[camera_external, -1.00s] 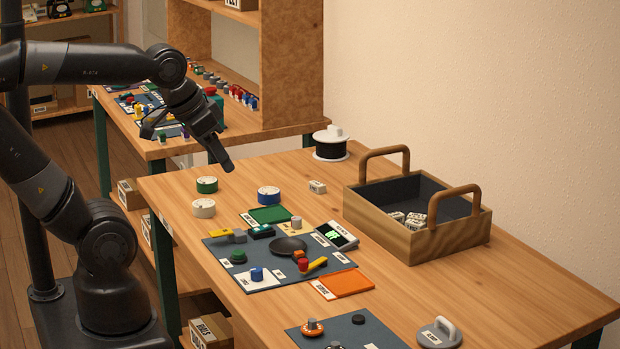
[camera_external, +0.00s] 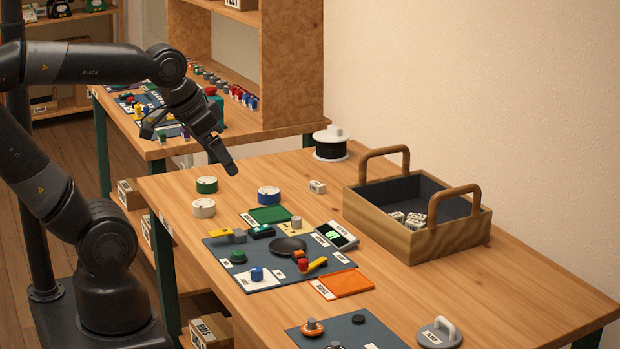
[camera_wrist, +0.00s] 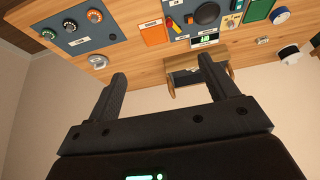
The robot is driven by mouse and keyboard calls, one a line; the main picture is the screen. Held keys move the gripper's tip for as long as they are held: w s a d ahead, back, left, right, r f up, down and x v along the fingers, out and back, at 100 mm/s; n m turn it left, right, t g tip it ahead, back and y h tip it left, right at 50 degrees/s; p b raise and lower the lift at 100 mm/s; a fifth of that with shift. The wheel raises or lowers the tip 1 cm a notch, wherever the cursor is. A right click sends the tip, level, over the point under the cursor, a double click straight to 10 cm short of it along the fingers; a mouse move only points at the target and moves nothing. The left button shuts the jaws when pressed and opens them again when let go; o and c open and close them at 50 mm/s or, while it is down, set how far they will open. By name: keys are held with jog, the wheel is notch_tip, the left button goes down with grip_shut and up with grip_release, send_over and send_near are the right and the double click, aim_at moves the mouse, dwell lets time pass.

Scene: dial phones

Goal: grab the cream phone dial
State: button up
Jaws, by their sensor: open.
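The cream phone dial (camera_external: 203,208) lies on the near left part of the wooden table, in front of the green dial (camera_external: 207,185) and left of the blue dial (camera_external: 268,195). My gripper (camera_external: 231,170) hangs above the table's far left part, up and to the right of the cream dial and apart from it. In the wrist view my gripper (camera_wrist: 162,75) has its two fingers spread wide with nothing between them. I cannot make out the cream dial in the wrist view.
A wooden tray with handles (camera_external: 405,243) stands at the right. A dark mat (camera_external: 222,252) with knobs and tools lies in the middle, beside a green tray (camera_external: 270,214) and an orange tray (camera_external: 347,283). A black-and-white spool (camera_external: 330,147) stands at the back.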

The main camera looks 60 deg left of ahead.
jog(key=w+a+g, duration=0.2)
jog(key=w+a, duration=0.6)
jog(key=n+g, duration=0.3)
jog(key=g, duration=0.1)
send_over(204, 202)
notch_tip(204, 202, down, 23)
jog(key=shift+w+r, duration=0.1)
jog(key=f, duration=0.5)
jog(key=shift+s+d+f, duration=0.1)
jog(key=shift+s+d, duration=0.1)
jog(key=c, duration=1.1)
